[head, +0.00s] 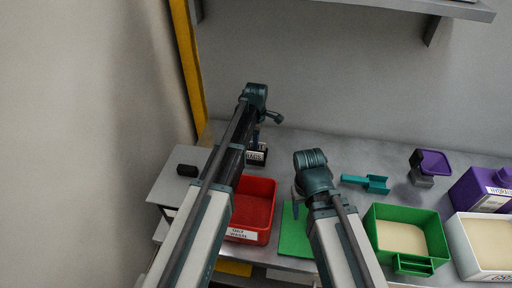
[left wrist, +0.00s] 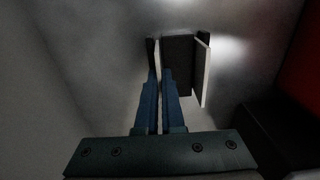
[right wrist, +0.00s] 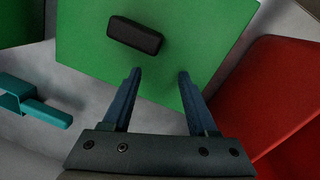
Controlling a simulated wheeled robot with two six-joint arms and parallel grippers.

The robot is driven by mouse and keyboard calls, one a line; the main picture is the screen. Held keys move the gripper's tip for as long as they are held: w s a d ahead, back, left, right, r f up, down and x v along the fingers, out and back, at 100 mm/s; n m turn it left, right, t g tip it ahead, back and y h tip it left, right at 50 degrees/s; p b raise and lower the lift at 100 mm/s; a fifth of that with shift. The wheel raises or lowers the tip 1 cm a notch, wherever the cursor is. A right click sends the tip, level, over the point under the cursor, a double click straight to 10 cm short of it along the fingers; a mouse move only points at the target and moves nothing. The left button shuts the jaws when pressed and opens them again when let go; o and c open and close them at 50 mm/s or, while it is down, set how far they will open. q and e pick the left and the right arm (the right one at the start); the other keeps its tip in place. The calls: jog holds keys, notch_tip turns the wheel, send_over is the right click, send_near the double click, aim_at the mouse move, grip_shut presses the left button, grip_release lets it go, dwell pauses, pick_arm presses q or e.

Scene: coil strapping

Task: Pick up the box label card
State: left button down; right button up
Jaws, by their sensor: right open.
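A small dark holder with a white lettered label (head: 257,156) stands on the bench at the back, partly hidden by my left arm. My left gripper (head: 257,138) is over it, pointing down. In the left wrist view, my left gripper (left wrist: 159,78) has its fingers close together at a dark block (left wrist: 178,62) with a pale upright panel (left wrist: 203,72) on its right. A thin pale edge shows between the fingertips; I cannot tell whether it is the card or is gripped. My right gripper (right wrist: 157,75) is open and empty above a green mat (right wrist: 205,40), apart from a black block (right wrist: 134,35).
A red bin (head: 254,208) stands between my arms. The green mat (head: 294,236) lies right of it. To the right are a teal scoop-like tool (head: 367,183), a green bin (head: 377,222), a white bin (head: 463,240) and purple containers (head: 478,190).

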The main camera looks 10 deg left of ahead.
pick_arm(q)
jog(key=shift+r, duration=0.1)
notch_tip(320, 180, up, 10)
jog(key=p, duration=1)
pick_arm(e)
notch_tip(320, 180, up, 10)
pick_arm(q)
jog(key=shift+f, duration=0.2)
pick_arm(e)
jog(key=shift+f, duration=0.15)
